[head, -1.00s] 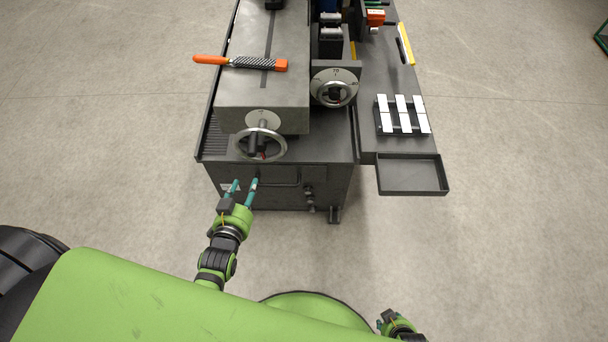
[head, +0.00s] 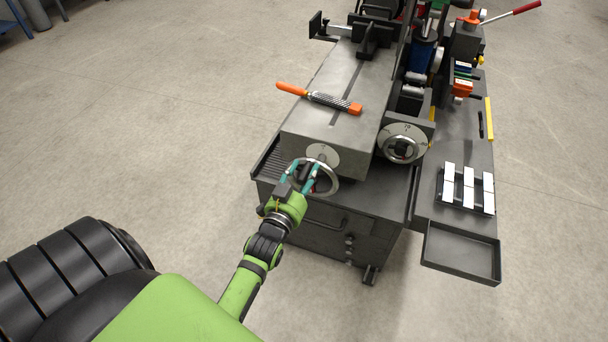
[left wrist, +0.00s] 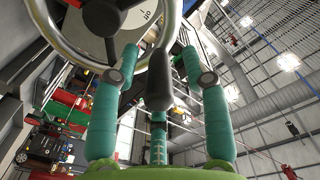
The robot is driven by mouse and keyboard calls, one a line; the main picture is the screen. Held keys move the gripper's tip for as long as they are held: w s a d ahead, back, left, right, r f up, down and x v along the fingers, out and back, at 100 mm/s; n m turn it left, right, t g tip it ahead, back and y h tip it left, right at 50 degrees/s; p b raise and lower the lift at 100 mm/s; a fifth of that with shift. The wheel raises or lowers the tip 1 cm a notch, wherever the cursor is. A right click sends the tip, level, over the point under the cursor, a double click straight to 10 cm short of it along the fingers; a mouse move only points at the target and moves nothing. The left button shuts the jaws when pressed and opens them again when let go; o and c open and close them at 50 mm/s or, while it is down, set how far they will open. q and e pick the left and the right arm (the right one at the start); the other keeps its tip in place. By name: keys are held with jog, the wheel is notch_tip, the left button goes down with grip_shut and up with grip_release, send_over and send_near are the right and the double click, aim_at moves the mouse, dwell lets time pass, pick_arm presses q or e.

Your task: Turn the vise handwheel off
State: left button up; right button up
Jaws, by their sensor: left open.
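A silver handwheel (head: 334,184) with a round pale plate behind it sits on the front end of the grey machine bed (head: 330,125). A second handwheel (head: 403,147) with a numbered dial is to its right; no label shows which is the vise's. My left gripper (head: 302,170) is open at the left side of the front wheel, its teal fingers overlapping the rim. In the left wrist view the wheel's rim (left wrist: 65,48) and its dark handle (left wrist: 160,82) show close up. The handle lies between the spread fingers (left wrist: 160,68); contact is unclear. My right gripper is out of view.
A rack of pale blocks (head: 466,190) and an empty dark tray (head: 460,252) are at the right. A red-handled lever (head: 512,12) sticks out at the back right.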

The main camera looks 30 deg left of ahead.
pick_arm(q)
grip_shut()
dwell(0.3)
